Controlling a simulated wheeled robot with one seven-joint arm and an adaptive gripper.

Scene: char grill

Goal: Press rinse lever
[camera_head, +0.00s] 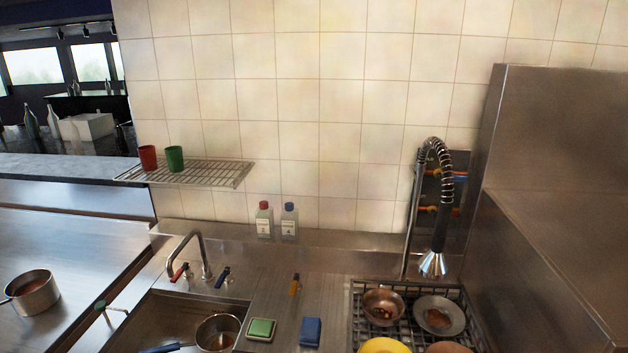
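A tall rinse faucet with a black spring hose (447,185) stands at the right in the head view. Its shiny spray head (433,264) hangs above the dish rack. No separate lever on the spray head can be made out at this size. I cannot tell whether this is the rinse lever. A curved sink tap (187,241) at the left has a red handle (178,272) and a blue handle (222,277). My gripper is not in view.
A dark rack (360,318) holds a copper bowl (383,307), a plate (438,315) and a yellow dish (385,346). Green (261,329) and blue (310,331) sponges lie left of it. A tall steel panel (550,180) bounds the right side. A pot (217,334) sits in the sink.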

